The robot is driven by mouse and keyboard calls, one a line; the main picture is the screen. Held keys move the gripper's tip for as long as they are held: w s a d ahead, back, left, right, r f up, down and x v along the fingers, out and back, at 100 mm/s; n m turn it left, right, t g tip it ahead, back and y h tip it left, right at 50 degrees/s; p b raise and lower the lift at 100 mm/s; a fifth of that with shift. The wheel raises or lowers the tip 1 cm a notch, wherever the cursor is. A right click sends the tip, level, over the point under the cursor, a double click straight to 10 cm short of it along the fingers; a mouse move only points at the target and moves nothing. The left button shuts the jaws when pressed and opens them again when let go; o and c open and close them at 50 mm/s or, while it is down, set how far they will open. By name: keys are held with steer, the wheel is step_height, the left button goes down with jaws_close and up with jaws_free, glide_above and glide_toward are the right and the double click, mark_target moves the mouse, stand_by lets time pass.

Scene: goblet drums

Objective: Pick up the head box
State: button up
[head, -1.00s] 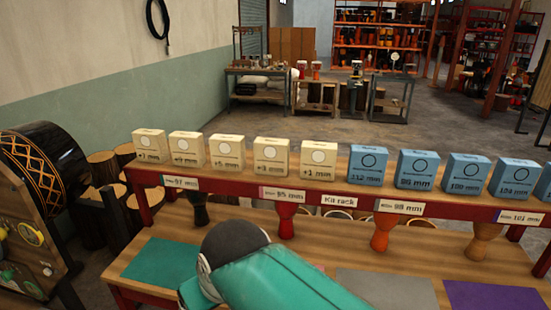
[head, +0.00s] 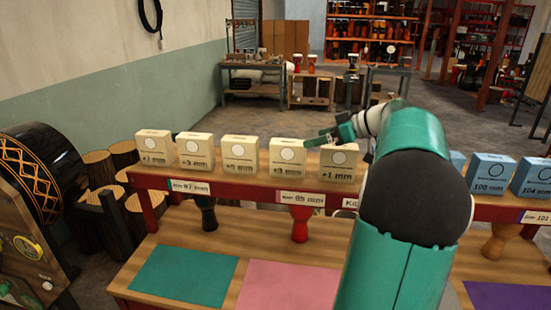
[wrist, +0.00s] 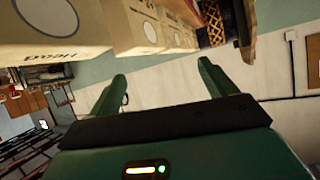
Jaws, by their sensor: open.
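Cream boxes with white circles and mm labels stand in a row on the red-edged rack shelf in the head view. The rightmost cream box (head: 338,165) reads "+1 mm"; another cream box (head: 287,157) stands just left of it. Blue boxes (head: 490,173) stand further right, partly hidden by my arm. My gripper (head: 325,137) appears over the tops of the two rightmost cream boxes, open and empty. In the wrist view its two fingers (wrist: 165,78) are spread with nothing between them. There, a cream box (wrist: 45,65) with lettering like "Head" is at the upper left, outside the fingers.
The rack shelf (head: 245,192) bears small label cards along its front. Goblet drums (head: 300,224) stand below it, above a wooden bench with coloured mats (head: 183,273). A big drum (head: 42,170) and wooden stumps are at the left. Open floor lies behind the rack.

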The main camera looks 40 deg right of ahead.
steer(key=s+d+t, duration=0.1)
steer(key=s+d, duration=0.1)
steer(key=d, duration=0.2)
glide_toward(292, 142)
steer(key=w, duration=0.3)
steer(key=x, duration=0.4)
steer(key=f+x, duration=0.1)
steer(key=x, duration=0.1)
steer(key=shift+s+a, duration=0.3)
steer(key=shift+a, duration=0.05)
steer(key=shift+h, duration=0.3)
steer(key=c, duration=1.7)
